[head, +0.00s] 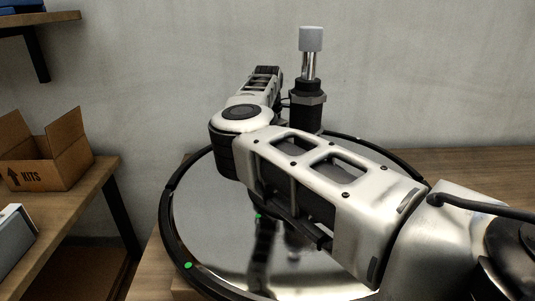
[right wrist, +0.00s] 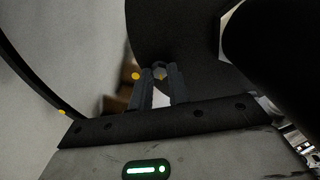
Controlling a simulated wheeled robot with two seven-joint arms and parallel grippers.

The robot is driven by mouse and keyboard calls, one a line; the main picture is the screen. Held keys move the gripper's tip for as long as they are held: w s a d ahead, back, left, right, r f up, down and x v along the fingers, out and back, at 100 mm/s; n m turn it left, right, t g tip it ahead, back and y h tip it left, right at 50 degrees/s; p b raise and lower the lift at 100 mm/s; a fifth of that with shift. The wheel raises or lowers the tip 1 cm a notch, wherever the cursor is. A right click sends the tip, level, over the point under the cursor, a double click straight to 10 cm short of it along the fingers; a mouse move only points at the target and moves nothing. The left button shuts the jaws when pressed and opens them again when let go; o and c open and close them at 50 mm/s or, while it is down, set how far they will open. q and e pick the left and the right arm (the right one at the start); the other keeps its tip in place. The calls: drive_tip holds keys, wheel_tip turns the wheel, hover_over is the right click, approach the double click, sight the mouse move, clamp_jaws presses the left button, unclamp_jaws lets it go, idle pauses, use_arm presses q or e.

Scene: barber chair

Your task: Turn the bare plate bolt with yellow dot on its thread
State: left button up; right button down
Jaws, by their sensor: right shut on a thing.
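In the right wrist view the two dark fingers of my right gripper (right wrist: 160,80) point up the picture. They are shut on a small bolt (right wrist: 159,72) whose head shows between the fingertips. A yellow dot (right wrist: 136,76) sits on the dark plate (right wrist: 180,30) just left of the fingertips. In the head view my right arm comes in from the right across a round mirror-like disc, and its fingers are hidden. My left gripper is in neither view.
The round disc with a black rim (head: 166,235) bears green dots. Behind it stands a black post with a chrome rod and grey cap (head: 311,39). An open cardboard box (head: 50,160) is on a shelf at the left. A second yellow dot (right wrist: 62,112) shows on a dark curved edge.

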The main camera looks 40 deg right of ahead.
drive_tip(key=m, duration=0.5)
idle(0.5)
drive_tip(key=c, duration=1.3)
unclamp_jaws()
drive_tip(key=shift+c, duration=0.2)
drive_tip(key=shift+r, duration=0.1)
wheel_tip(320, 180, up, 16)
drive_tip(key=p, duration=0.1)
drive_tip(key=shift+p, duration=0.35)
drive_tip(key=shift+f, duration=0.2)
